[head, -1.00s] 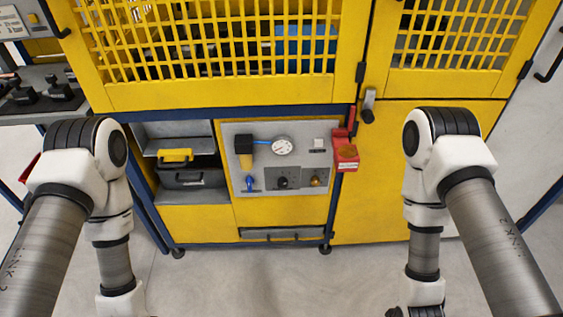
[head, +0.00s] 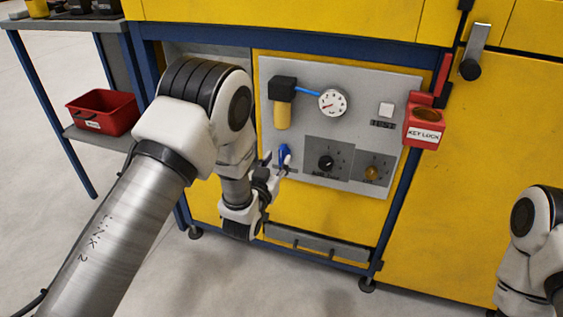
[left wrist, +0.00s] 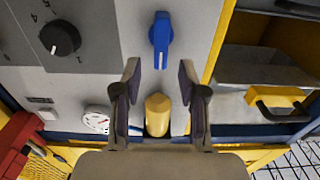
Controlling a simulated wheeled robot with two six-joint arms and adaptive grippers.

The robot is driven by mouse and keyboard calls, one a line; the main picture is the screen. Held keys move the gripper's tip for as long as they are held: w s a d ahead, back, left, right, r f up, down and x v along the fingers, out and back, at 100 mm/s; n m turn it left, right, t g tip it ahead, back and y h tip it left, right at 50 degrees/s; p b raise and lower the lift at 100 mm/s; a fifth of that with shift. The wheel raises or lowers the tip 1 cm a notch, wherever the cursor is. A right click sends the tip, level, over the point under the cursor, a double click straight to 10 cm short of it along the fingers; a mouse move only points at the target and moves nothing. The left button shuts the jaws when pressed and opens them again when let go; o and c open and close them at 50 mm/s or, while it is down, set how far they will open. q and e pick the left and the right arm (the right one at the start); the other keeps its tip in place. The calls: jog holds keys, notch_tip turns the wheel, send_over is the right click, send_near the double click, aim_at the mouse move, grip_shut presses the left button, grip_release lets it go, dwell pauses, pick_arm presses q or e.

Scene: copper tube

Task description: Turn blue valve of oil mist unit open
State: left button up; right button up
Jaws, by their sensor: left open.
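The blue valve (head: 284,156) is a small handle on the grey panel (head: 365,80), below the yellow filter bowl (head: 283,115) of the oil mist unit. My left gripper (head: 277,172) is at the valve in the head view and partly covers its surroundings. In the left wrist view the blue valve (left wrist: 160,40) lies ahead of the fingertips, in line with the gap between them. My left gripper (left wrist: 160,70) is open and empty, with a finger on each side of that gap. The yellow bowl (left wrist: 157,115) shows between the fingers. My right gripper is out of the head view.
The panel also holds a gauge (head: 333,102), a black knob (head: 326,162) and a brass-coloured fitting (head: 372,173). A red key lock box (head: 424,122) juts out at the panel's right. A red bin (head: 103,110) stands on a shelf at left.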

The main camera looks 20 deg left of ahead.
aim_at(281, 154)
pick_arm(q)
jog(key=w, duration=0.4)
jog(key=shift+w+f+b, duration=0.1)
jog(key=shift+w+b, duration=0.1)
jog(key=shift+b, duration=0.2)
grip_shut()
